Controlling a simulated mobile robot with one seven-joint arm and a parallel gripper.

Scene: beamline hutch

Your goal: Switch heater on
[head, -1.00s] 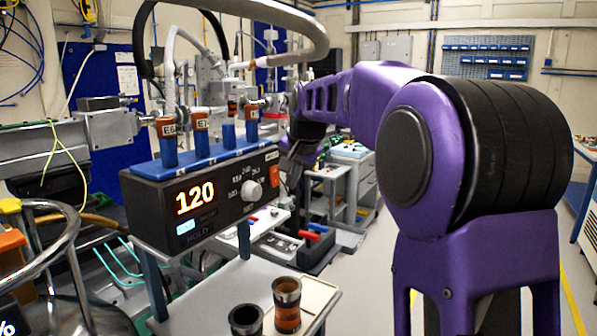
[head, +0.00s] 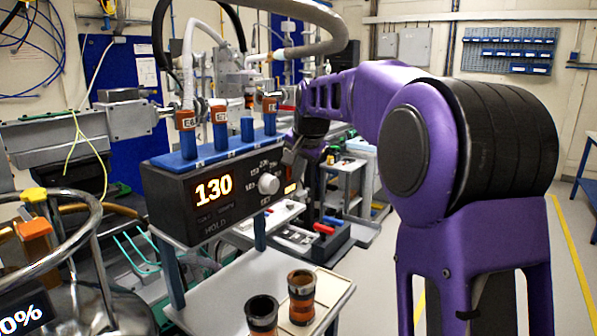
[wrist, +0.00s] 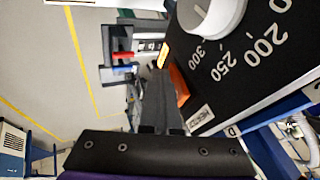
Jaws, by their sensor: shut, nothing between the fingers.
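The heater controller is a black box (head: 165,205) with a blue top, a lit display reading 130 and a white knob (head: 268,184). In the wrist view the knob (wrist: 212,14) has a dial scale. The orange heater switch (wrist: 180,86) sits beside a white label. A small lamp glows amber near the switch, in the wrist view (wrist: 164,55) and in the head view (head: 290,187). My gripper (head: 289,157) is shut and empty at the box's right end. Its fingers (wrist: 154,88) lie close beside the switch; I cannot tell whether they touch it.
Two dark cups with orange bands (head: 301,297) (head: 261,317) stand on the white shelf (head: 222,290) below the box. Orange-tagged plugs (head: 186,118) and hoses rise from the box top. A metal vessel (head: 85,270) stands at left. Floor is open at right.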

